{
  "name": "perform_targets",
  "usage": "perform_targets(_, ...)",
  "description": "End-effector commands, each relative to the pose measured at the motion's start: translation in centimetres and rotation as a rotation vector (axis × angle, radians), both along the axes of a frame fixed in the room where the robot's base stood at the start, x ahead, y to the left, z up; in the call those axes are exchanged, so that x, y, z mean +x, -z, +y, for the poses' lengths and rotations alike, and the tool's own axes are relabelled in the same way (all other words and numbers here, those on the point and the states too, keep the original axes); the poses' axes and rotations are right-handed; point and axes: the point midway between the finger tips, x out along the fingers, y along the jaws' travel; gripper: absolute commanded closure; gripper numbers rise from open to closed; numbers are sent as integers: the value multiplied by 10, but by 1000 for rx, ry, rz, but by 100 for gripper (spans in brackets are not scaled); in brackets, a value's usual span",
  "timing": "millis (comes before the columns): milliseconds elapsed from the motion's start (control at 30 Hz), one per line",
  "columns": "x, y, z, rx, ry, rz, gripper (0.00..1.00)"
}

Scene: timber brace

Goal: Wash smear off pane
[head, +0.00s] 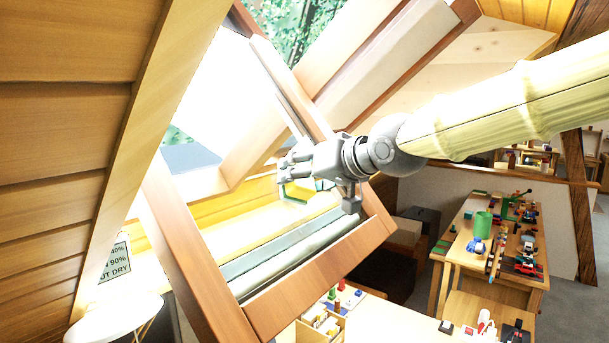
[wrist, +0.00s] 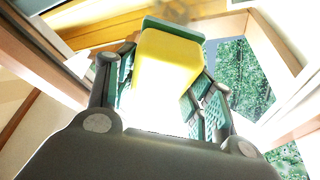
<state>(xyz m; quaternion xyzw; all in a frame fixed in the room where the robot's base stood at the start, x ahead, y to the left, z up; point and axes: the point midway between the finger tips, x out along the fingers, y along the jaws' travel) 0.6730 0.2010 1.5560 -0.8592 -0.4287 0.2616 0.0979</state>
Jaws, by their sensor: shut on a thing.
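My gripper (head: 290,176) is shut on a yellow sponge with a green layer (wrist: 168,65), in front of the tilted roof window. In the head view, only a small yellow-green part of the sponge (head: 299,193) shows below the fingers. The window's brown wooden sash (head: 325,262) leans inward, and its pane is clear and hard to see against the bright light. In the wrist view, a faint grey-brown smear (wrist: 176,10) shows just beyond the sponge's far end. I cannot tell whether the sponge touches the pane. The smear cannot be made out in the head view.
A sloping wooden wall (head: 62,130) closes off the left. A partly hidden sign (head: 115,263) hangs above a white round table (head: 112,320). A toy-covered workbench (head: 462,250) with a green cup (head: 482,223) stands at the right. More small items lie on the surface below the sash.

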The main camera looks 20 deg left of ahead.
Motion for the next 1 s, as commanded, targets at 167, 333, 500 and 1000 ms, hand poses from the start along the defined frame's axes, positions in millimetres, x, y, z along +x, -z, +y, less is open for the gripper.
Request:
perform_targets(167, 1, 2, 2, 0, 0, 0, 71)
perform_targets(333, 1, 4, 4, 0, 0, 0, 71)
perform_targets(500, 1, 4, 4, 1, 0, -1, 71)
perform_targets(1000, -26, 4, 13, -1, -1, -2, 71)
